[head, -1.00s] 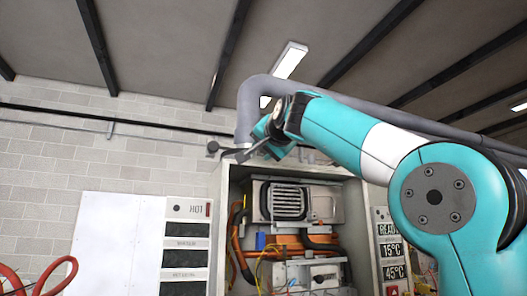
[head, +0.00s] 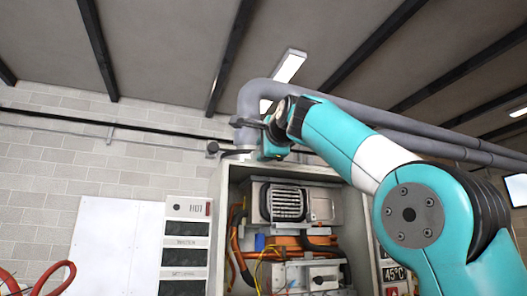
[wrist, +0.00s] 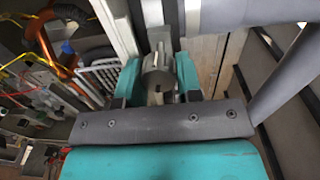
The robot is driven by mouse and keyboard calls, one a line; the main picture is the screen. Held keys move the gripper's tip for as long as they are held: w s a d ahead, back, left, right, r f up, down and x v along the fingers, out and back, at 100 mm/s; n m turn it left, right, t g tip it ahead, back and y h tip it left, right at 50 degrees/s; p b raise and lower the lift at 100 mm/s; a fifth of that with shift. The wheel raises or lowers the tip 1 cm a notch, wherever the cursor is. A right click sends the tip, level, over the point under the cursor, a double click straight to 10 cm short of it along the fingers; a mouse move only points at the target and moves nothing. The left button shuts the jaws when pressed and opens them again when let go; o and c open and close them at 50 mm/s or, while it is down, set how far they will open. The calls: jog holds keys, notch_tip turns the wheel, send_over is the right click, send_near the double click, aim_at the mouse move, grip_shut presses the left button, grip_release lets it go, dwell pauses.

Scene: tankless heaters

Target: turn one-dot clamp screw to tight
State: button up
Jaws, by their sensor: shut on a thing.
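The clamp screw seems to be the grey, round, knob-like part (wrist: 157,76) in the wrist view. My gripper (wrist: 158,88) is shut on it, with one teal finger on each side. No dot mark is legible, so I cannot tell from a mark which screw it is. In the head view my gripper (head: 247,123) is at the grey flue pipe (head: 247,100), just above the heater cabinet, and the held part is not clear there. A dark round knob (head: 213,147) shows left of the pipe's foot, apart from my gripper.
The open heater cabinet (head: 226,205) below holds wires, hoses and a grilled unit (head: 287,202). The grey pipe bends right, behind my arm. Red hoses (head: 55,272) lie lower left.

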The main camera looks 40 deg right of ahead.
jog(key=shift+m, duration=0.6)
jog(key=o, duration=0.9)
jog(key=shift+o, duration=0.2)
jog(key=v, duration=1.7)
jog(key=shift+s, duration=0.15)
jog(key=shift+r, duration=0.1)
